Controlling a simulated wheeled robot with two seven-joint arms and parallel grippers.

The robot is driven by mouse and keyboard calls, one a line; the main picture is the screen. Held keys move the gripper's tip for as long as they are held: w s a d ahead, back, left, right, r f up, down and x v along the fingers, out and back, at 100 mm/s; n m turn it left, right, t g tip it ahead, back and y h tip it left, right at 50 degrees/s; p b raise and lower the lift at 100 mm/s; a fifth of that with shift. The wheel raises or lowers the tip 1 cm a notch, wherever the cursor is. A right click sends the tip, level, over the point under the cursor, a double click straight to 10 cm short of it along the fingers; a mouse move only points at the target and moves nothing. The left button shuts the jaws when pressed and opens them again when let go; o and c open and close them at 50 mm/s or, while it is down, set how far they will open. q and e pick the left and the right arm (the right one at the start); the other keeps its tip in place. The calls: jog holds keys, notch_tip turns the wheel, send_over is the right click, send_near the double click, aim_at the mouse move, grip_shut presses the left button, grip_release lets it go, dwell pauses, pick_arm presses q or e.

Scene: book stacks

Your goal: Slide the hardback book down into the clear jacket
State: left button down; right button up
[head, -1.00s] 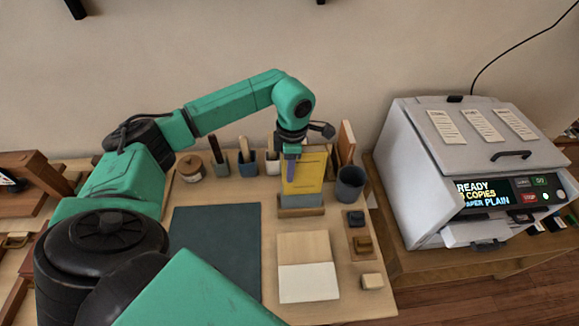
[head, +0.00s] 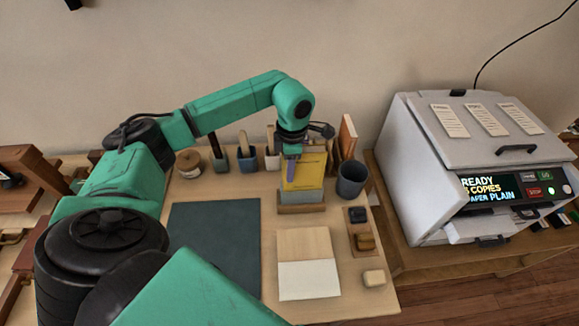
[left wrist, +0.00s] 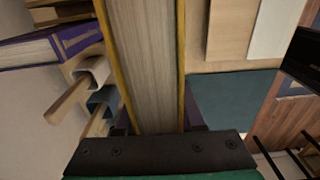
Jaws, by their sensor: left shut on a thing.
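The hardback book (head: 308,170) has a yellow cover and stands upright near the back of the table in the head view. In the left wrist view the book (left wrist: 145,60) shows its pale page edge between two yellow boards. My left gripper (head: 291,168) is shut on the top of the book, one dark finger in front of its cover. The clear jacket (head: 301,196) looks like a greyish band around the lower part of the book, on a wooden base. How deep the book sits in it is hard to tell. My right gripper is not in view.
Cups with tools (head: 247,160) stand to the left of the book, and a dark round cup (head: 352,178) stands close on its right. A dark mat (head: 215,250) and a wood-and-white board (head: 307,262) lie in front. A copier (head: 470,170) stands at the right.

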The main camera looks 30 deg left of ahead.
pick_arm(q)
jog(key=shift+f+b, duration=2.1)
jog(key=shift+f, duration=0.65)
jog(key=shift+c, duration=2.2)
grip_release()
jog(key=shift+r, duration=0.4)
jog(key=r, duration=0.9)
jog(key=r+b, duration=0.1)
jog(key=r, duration=0.4)
jog(key=shift+w+d, duration=0.15)
jog(key=shift+d, duration=0.15)
jog(key=shift+f, duration=0.1)
